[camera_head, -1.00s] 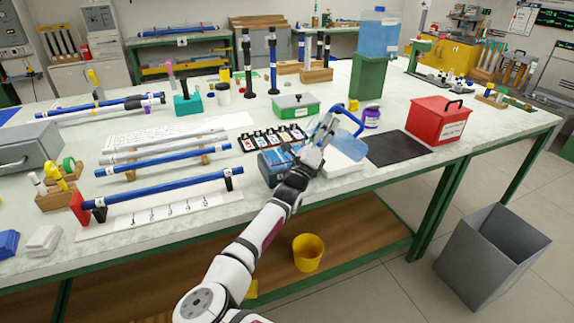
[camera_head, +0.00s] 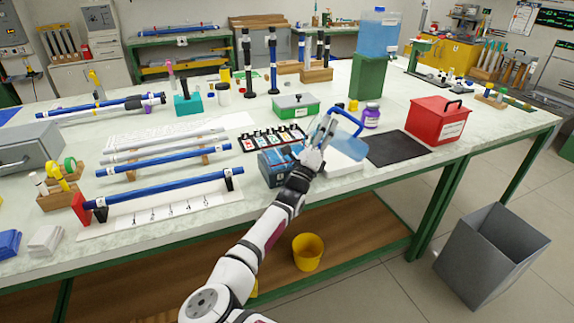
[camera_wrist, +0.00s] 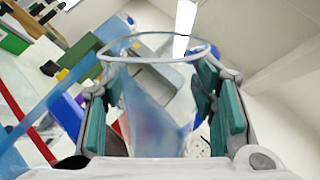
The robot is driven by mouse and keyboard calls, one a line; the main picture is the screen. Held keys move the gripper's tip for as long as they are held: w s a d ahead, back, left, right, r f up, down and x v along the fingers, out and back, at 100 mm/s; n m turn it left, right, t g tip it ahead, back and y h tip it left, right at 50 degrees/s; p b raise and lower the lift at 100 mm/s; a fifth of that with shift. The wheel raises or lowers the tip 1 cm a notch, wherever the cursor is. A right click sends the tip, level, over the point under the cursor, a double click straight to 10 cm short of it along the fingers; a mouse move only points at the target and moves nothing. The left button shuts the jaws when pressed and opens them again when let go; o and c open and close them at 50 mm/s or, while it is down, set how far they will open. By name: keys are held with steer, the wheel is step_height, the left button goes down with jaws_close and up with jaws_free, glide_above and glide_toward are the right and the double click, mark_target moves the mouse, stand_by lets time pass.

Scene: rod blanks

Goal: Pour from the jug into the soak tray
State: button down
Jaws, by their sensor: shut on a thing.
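The jug (camera_head: 346,144) is clear pale blue with a bright blue handle. My gripper (camera_head: 322,140) is shut on it and holds it tilted above the white soak tray (camera_head: 342,166). The jug and gripper hide part of the tray. In the wrist view the jug (camera_wrist: 150,112) stands between the teal finger pads of my gripper (camera_wrist: 160,108), with its round rim towards the top. Its lower part looks blue, but I cannot tell how much liquid is inside. No stream of liquid is visible.
A blue-grey box (camera_head: 272,170) stands just left of the tray. A dark mat (camera_head: 398,148), a purple-labelled jar (camera_head: 371,117) and a red toolbox (camera_head: 437,119) are to the right.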

steer(key=shift+a+r+n+t+y+p, duration=0.2)
steer(key=shift+n+t+y+p, duration=0.4)
steer(key=shift+n, duration=0.45)
steer(key=shift+a+r+n+t+y+p, duration=0.1)
steer(key=shift+r+n+t+y+p, duration=0.15)
steer(key=shift+n+t+y+p, duration=0.65)
steer(key=shift+a+r+n+t+y+p, duration=0.1)
steer(key=shift+r+n+t+y+p, duration=0.3)
steer(key=shift+n, duration=0.85)
stand_by(2.0)
steer(key=shift+f+m+g+b, duration=0.25)
steer(key=shift+m+g+b, duration=0.05)
stand_by(0.4)
steer(key=shift+d+f+m+g+h+b, duration=0.1)
steer(key=shift+f+m+g+h, duration=0.1)
steer(key=shift+m+g+h, duration=0.45)
steer(key=shift+d+f+m+g+h+b, duration=0.15)
steer(key=shift+m+h, duration=0.35)
steer(key=shift+m, duration=0.45)
steer(key=shift+d+f+m+g+h+b, duration=0.1)
steer(key=shift+f+m+g+h, duration=0.1)
steer(key=shift+m+g+h, duration=0.45)
steer(key=shift+r+m, duration=0.1)
steer(key=shift+m, duration=0.15)
